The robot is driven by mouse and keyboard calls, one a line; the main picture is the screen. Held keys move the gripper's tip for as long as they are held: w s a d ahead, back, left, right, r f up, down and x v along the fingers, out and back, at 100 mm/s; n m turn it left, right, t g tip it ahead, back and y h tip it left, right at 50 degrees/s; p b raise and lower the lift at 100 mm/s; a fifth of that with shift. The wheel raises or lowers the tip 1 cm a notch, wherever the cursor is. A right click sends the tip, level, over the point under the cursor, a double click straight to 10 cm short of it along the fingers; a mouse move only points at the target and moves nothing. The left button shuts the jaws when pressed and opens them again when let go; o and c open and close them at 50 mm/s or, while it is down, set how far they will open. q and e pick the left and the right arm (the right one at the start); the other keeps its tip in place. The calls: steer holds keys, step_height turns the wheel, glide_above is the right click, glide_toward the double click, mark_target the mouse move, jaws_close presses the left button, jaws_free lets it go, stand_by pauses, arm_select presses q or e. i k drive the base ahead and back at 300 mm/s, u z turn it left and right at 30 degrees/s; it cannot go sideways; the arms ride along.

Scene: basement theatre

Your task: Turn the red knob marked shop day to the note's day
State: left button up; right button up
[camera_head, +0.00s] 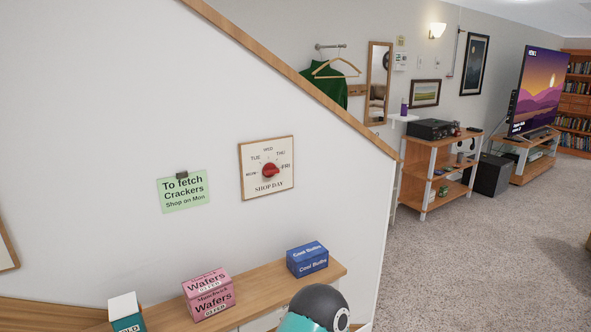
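The red knob (270,170) sits in the middle of a square white dial board (252,186) with a wooden frame, marked "SHOP DAY", on the white wall. Day names MON, TUE, WED, THU and FRI run around the knob from left to right. The knob appears to point right, toward FRI. A green note (184,191) hangs on the wall left of the dial under a dark clip. It reads "To fetch Crackers Shop on Mon". Neither of my grippers is in view.
A wooden shelf (262,292) runs below the dial. It holds a blue box (307,260), a pink wafers box (208,293) and a teal-and-white box (126,312). The wall ends right of the dial under a sloping wooden rail. Carpet (480,250) lies open beyond.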

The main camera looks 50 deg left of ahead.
mark_target(270, 169)
steer(key=z, duration=0.05)
steer(key=i, duration=0.25)
steer(key=u, duration=2.75)
steer(key=i, duration=0.5)
steer(key=z, duration=0.2)
steer(key=k, duration=0.5)
steer(key=u, duration=0.3)
steer(key=i, duration=0.45)
steer(key=z, duration=0.25)
